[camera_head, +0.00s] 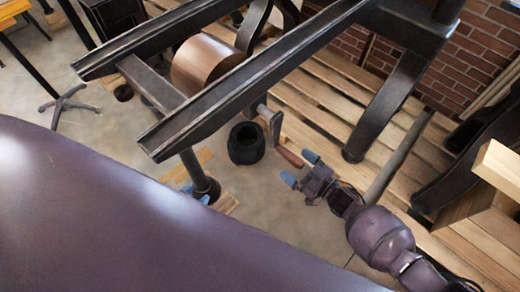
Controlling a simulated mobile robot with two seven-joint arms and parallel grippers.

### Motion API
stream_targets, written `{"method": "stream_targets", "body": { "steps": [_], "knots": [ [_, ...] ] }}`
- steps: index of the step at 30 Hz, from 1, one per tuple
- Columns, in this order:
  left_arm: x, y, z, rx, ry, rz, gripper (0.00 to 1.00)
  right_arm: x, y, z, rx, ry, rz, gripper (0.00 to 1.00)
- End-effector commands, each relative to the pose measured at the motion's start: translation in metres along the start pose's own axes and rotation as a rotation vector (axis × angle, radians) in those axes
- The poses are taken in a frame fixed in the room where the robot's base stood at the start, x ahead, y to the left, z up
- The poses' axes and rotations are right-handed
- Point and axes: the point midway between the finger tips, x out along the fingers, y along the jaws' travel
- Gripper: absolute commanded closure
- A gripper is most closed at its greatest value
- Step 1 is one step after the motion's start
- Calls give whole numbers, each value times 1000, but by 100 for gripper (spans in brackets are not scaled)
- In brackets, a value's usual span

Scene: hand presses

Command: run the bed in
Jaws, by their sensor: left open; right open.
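The hand press shows two dark rails, the near rail (235,95) and the far rail (150,40). A brown drum (205,64) sits between and below them. A dark crank (271,124) hangs on the right side of the near rail, with a reddish-brown handle (289,157) pointing down right. My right gripper (299,169) is open, its blue fingertips close to the handle's end; I cannot tell whether they touch it. Only blue tips of my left gripper (196,194) show, beside the press leg; the rest is hidden behind my large purple arm link. The bed itself is not clearly identifiable.
A press leg (201,180) stands near my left gripper. A dark round object (246,143) sits on the floor below the crank. Wooden slats (330,100) and a curved dark press leg (385,105) lie beyond my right gripper. A brick wall (485,55) is behind.

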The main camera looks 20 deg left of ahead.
Motion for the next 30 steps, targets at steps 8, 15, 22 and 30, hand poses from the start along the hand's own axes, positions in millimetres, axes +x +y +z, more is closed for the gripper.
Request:
{"method": "stream_targets", "body": {
  "steps": [8, 15, 22, 30],
  "knots": [
    [-2, -2, -3, 3, 5, -1, 57, -7, 2, -1, -3, -2, 3, 4],
    [-6, -2, -7, -3, 9, -5, 57, -26, 2, -2, -3, 0, 3, 4],
    [-9, -1, -10, -12, 13, -8, 57, -45, 2, -2, -3, -1, 4, 4],
    [-10, -1, -17, -13, 25, -9, 57, -66, 2, -2, -3, -1, 4, 4]
  ]
}}
